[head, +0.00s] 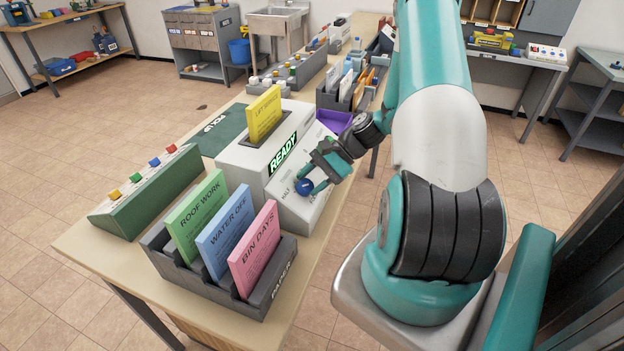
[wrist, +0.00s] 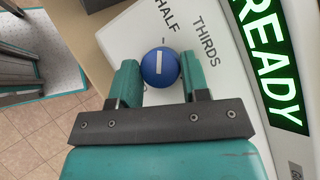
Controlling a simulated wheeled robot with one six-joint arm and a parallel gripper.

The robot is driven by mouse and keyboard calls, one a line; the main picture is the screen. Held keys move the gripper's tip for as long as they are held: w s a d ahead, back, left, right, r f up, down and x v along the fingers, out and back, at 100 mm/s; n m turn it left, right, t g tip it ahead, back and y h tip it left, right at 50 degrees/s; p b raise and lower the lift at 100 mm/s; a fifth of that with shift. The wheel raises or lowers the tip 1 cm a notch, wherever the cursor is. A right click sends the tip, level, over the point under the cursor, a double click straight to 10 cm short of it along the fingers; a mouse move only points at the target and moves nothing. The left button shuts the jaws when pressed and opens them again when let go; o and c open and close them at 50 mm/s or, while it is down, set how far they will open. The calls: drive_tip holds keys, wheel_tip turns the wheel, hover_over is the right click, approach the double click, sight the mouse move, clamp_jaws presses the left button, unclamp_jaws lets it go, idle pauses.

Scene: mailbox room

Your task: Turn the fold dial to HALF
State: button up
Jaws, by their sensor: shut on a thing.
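The fold dial is a round blue knob (wrist: 160,66) with a white line across it, on the sloped front panel of a white machine (head: 245,155). It also shows in the head view (head: 304,187). My gripper (head: 312,181) is shut on the dial, one teal finger on each side in the wrist view (wrist: 160,74). The white line runs nearly up and down in the wrist view, towards a small tick below the word HALF (wrist: 165,17). THIRDS (wrist: 205,42) is printed to the right. Other panel markings are hidden behind my gripper.
The machine's green READY display (head: 283,154) is lit, and a yellow card (head: 264,114) stands in its top. A grey rack (head: 215,285) of coloured cards stands in front. A green box with coloured buttons (head: 145,195) is at left. A purple tray (head: 334,121) lies behind.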

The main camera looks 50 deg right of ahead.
drive_tip(key=shift+s, duration=0.1)
idle(0.5)
drive_tip(key=o, duration=0.9)
drive_tip(key=b+v, duration=0.1)
drive_tip(key=v, duration=1.6)
drive_tip(key=shift+d+r, duration=0.1)
drive_tip(key=shift+r, duration=0.15)
